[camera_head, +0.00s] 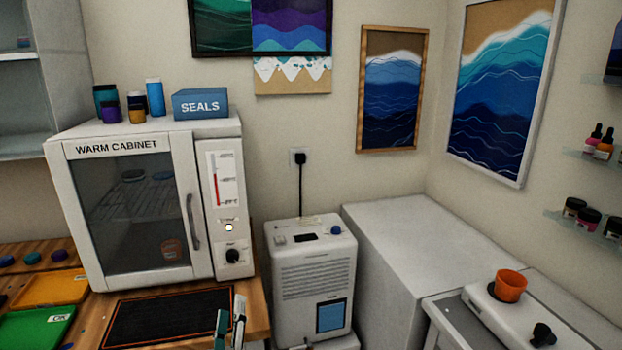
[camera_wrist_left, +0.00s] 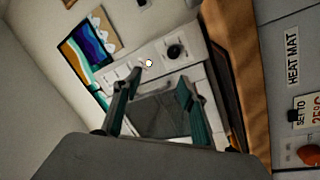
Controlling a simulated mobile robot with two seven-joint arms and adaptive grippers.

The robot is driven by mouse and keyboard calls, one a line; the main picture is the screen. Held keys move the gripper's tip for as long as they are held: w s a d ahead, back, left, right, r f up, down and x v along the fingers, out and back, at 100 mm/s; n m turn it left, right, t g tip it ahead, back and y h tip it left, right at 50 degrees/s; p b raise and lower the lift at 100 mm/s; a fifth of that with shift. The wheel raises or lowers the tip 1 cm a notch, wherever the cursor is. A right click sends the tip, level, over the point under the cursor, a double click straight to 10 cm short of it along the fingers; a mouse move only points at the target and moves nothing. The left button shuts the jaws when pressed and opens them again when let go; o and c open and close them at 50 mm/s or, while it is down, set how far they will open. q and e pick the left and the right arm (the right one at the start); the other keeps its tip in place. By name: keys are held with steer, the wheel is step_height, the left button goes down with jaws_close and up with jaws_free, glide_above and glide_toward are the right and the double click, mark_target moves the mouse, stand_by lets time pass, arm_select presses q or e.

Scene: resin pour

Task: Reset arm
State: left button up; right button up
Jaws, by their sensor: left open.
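My left gripper (camera_head: 230,328) shows at the bottom of the head view, in front of the bench's right edge near the black mat. In the left wrist view my left gripper (camera_wrist_left: 152,100) has its two green fingers spread apart with nothing between them. The warm cabinet (camera_wrist_left: 165,117) lies beyond the fingers, tilted in that view. In the head view the warm cabinet (camera_head: 120,215) stands on the bench with its door shut. My right gripper is in neither view.
A black mat (camera_head: 165,318) lies before the cabinet, with orange (camera_head: 50,289) and green (camera_head: 35,328) trays to its left. A white dehumidifier-like unit (camera_head: 312,280) stands right of the bench. An orange cup (camera_head: 510,286) stands on a white device at right. Jars and a SEALS box (camera_head: 200,105) top the cabinet.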

arm_select(q)
steer(key=s+d+f+m+g+h, duration=0.35)
steer(key=s+f+m+h, duration=0.35)
steer(key=s+f+m, duration=0.75)
steer(key=s+a+f+m+g+y, duration=0.1)
steer(key=s+a+f+g+y, duration=0.1)
steer(key=s+a+f+g, duration=0.4)
steer(key=s+a+f, duration=0.1)
steer(key=s+f, duration=0.4)
steer(key=f, duration=0.3)
steer(key=shift+s, duration=0.25)
